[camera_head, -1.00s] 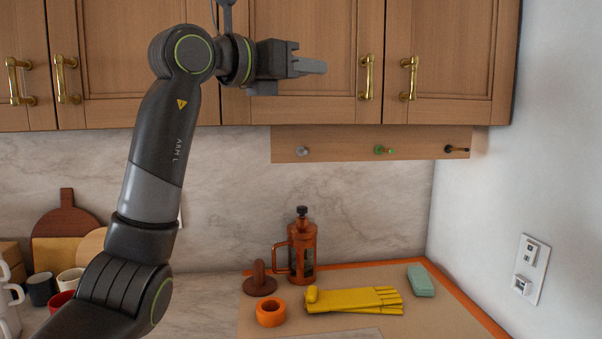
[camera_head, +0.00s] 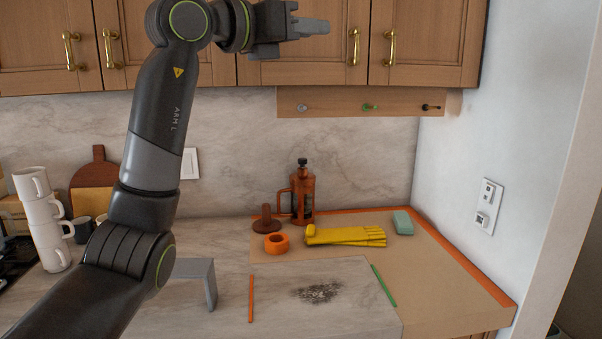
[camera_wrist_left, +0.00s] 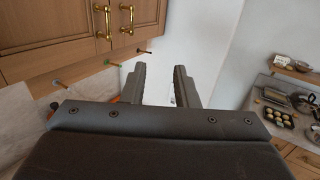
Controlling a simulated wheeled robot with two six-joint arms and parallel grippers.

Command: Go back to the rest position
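My left arm rises from the lower left in the head view, with its left gripper (camera_head: 312,27) raised in front of the upper cabinets, pointing right. In the left wrist view the two fingers of the left gripper (camera_wrist_left: 160,88) stand apart with nothing between them, so it is open and empty. It touches nothing that I can see. My right gripper is not in view.
Wooden cabinets (camera_head: 300,60) hang behind the left gripper, above a peg rail (camera_head: 340,103). On the counter stand a French press (camera_head: 303,195), yellow gloves (camera_head: 345,236), an orange tape roll (camera_head: 276,243), a teal sponge (camera_head: 403,222) and stacked white mugs (camera_head: 42,212). A dark stain (camera_head: 318,292) marks the counter.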

